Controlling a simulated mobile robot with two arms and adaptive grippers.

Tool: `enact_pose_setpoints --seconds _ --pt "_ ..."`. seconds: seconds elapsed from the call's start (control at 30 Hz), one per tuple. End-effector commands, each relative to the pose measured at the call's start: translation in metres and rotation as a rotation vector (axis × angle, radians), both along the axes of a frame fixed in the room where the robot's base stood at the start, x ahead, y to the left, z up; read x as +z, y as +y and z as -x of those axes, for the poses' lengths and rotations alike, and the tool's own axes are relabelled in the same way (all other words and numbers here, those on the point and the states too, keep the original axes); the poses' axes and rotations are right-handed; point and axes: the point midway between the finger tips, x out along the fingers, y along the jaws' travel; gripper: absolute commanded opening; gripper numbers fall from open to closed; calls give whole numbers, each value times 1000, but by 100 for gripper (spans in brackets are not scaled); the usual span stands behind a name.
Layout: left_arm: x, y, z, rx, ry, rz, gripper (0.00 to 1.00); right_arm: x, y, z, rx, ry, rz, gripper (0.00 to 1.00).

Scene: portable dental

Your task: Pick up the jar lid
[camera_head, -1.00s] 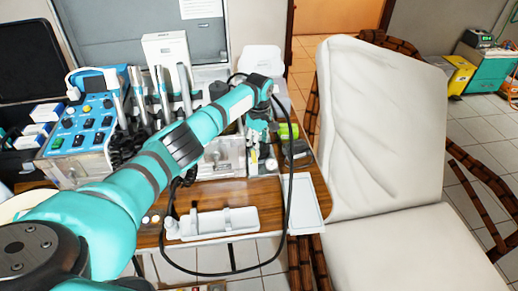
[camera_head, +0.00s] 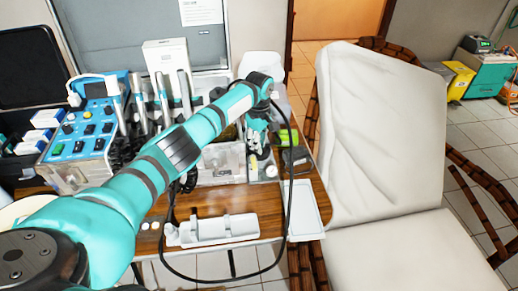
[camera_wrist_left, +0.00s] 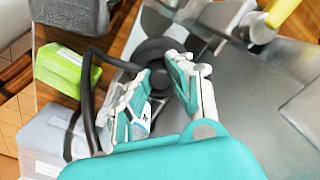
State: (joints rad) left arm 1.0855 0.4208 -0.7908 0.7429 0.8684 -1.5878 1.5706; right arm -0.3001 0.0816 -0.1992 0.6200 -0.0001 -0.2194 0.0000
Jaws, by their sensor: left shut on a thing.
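The jar lid (camera_wrist_left: 153,50) shows in the left wrist view as a dark round disc with a small knob, partly hidden by the fingers. My left gripper (camera_wrist_left: 162,82) is shut on the lid's knob, one finger on each side. In the head view my left gripper (camera_head: 257,150) points down over the right part of the table, beside the clear box. The lid cannot be made out between its fingers there. My right gripper is not in view.
A green box (camera_head: 286,137) stands close to the right of the gripper. A clear box (camera_head: 222,163) is to its left. A white holder (camera_head: 212,230) and a tray (camera_head: 305,211) lie at the front. A white chair (camera_head: 380,130) is at right.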

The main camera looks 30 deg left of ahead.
Motion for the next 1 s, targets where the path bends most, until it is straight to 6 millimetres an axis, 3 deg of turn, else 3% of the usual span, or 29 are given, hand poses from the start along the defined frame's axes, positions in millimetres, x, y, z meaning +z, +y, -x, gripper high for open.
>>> enact_pose_setpoints --seconds 0.3,0.5,0.7,1.0 --pt "89 0 -2 0 -7 0 0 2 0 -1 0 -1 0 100" --pt "131 0 -1 0 -5 0 0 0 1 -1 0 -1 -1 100" --pt "152 0 -1 0 -3 0 0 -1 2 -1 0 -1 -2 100" --pt "155 0 -1 1 -1 0 0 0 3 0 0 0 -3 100"
